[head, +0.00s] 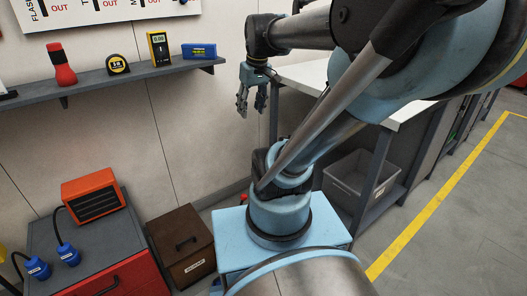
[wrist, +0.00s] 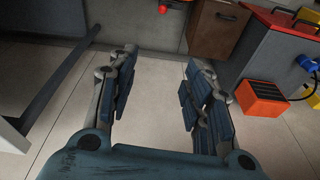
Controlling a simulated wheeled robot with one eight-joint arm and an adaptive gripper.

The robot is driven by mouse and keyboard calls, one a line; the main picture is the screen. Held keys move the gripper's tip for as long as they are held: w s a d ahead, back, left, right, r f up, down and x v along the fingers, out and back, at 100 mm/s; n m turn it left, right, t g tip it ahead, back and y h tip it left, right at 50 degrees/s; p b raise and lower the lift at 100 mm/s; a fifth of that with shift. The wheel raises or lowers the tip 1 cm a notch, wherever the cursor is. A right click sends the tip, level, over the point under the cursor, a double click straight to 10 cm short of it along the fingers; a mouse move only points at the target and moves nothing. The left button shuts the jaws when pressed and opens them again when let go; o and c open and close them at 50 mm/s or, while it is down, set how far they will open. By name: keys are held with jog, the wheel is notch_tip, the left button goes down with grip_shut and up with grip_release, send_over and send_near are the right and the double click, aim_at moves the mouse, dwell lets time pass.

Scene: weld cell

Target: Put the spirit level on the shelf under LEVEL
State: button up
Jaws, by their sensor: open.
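A small blue block with a label, which looks like the spirit level (head: 199,51), lies at the right end of the grey wall shelf (head: 130,78) in the head view. My gripper (head: 251,104) hangs pointing down to the right of the shelf end and lower than it, apart from the blue block. The wrist view shows my gripper (wrist: 157,98) with its fingers spread and only floor between them. The blue block and the shelf are not seen in the wrist view. The word LEVEL is not seen on the visible part of the sign.
A red flashlight (head: 61,64), a tape measure (head: 118,64) and a yellow meter (head: 159,48) stand along the shelf. A white board (head: 100,12) hangs above. A workbench (head: 310,76) stands right of my gripper. Below are a brown box (head: 182,246) and an orange heater (head: 93,196).

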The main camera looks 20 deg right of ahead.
jog(key=s+d+f+m+h, duration=0.1)
jog(key=s+d+f+m, duration=0.1)
jog(key=s+f, duration=0.7)
notch_tip(320, 180, down, 4)
jog(key=shift+r+m, duration=0.25)
jog(key=shift+m, duration=0.45)
jog(key=shift+w+f, duration=0.2)
jog(key=shift+w, duration=0.25)
